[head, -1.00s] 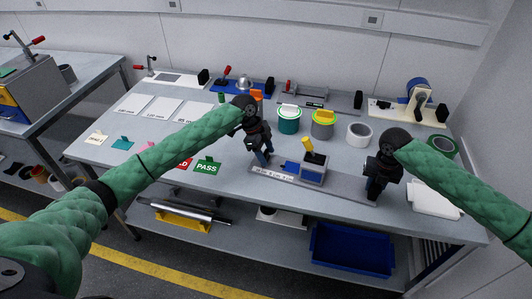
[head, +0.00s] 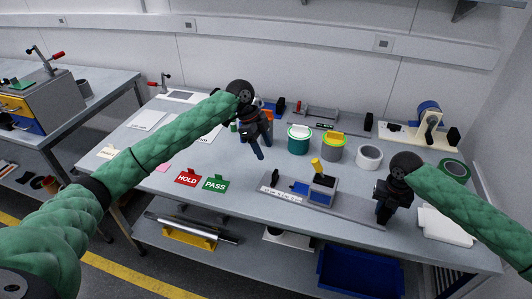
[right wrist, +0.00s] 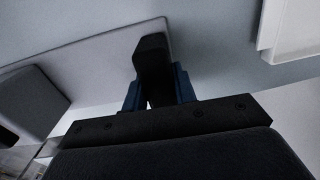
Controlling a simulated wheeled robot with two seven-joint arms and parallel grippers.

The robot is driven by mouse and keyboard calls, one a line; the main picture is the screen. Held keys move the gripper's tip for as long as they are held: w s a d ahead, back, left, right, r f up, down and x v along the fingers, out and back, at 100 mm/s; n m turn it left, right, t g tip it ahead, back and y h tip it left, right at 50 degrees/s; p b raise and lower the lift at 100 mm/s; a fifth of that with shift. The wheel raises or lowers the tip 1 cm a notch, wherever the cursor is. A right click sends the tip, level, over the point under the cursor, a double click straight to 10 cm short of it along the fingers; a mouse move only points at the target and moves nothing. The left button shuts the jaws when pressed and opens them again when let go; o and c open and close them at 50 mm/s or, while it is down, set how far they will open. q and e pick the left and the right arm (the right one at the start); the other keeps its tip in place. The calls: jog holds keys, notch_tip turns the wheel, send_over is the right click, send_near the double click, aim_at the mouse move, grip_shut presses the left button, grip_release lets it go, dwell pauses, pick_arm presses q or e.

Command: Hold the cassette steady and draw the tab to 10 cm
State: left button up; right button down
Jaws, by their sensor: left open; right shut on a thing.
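My right gripper (head: 382,218) is at the plate's right end. In the right wrist view its blue fingers are shut on a black post (right wrist: 152,58).
A red HOLD card (head: 187,178) and a green PASS card (head: 215,184) stand left of the plate. Tape rolls (head: 369,157) and tins (head: 334,148) stand behind the cassette. A white tray (head: 445,226) lies right of my right gripper.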

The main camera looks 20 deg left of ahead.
jog(key=shift+f, duration=0.15)
jog(key=c, duration=1)
grip_release()
jog(key=shift+c, duration=0.2)
